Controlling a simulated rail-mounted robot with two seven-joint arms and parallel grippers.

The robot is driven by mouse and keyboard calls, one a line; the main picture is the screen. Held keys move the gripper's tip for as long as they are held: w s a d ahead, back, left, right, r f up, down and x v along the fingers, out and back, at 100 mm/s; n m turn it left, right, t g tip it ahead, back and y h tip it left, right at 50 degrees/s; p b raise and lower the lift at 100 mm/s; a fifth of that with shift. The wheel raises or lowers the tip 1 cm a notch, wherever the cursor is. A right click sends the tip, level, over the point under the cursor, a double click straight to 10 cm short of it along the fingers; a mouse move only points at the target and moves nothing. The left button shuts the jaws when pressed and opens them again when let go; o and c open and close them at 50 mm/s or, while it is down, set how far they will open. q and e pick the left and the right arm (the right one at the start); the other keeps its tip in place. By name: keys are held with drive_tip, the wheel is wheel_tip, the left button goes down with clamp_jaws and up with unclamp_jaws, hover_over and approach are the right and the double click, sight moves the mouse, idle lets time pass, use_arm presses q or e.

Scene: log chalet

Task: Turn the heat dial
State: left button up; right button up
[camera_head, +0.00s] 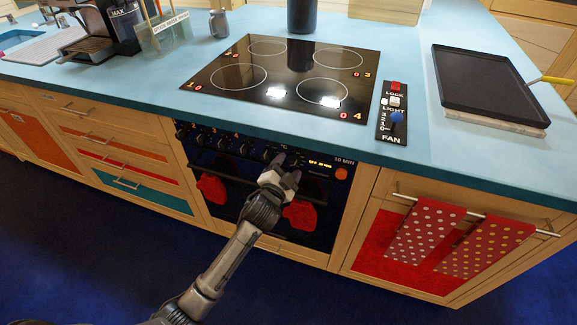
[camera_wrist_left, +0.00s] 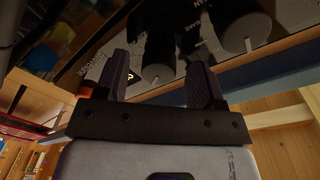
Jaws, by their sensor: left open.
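The oven front's dark control panel (camera_head: 322,163) carries a row of black knobs, with a °C mark near my left gripper (camera_head: 286,163). That gripper is in front of the panel's right half and partly hides the knobs there. In the left wrist view, my left gripper (camera_wrist_left: 158,82) has its two fingers spread apart. A dark cylindrical knob with a grey end (camera_wrist_left: 157,62) shows between the fingers, with a gap on each side. I cannot read which label belongs to this knob. My right gripper is not in view.
The panel has a lit display and an orange button (camera_head: 341,173) on the right. Above are the blue worktop (camera_head: 420,165), the hob (camera_head: 285,75) and a switch plate (camera_head: 392,115). Dotted towels (camera_head: 425,232) hang on a rail to the right. The floor in front is clear.

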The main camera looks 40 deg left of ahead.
use_arm(q)
drive_tip(key=shift+w+a, duration=0.15)
drive_tip(key=shift+w, duration=0.4)
drive_tip(key=c, duration=0.9)
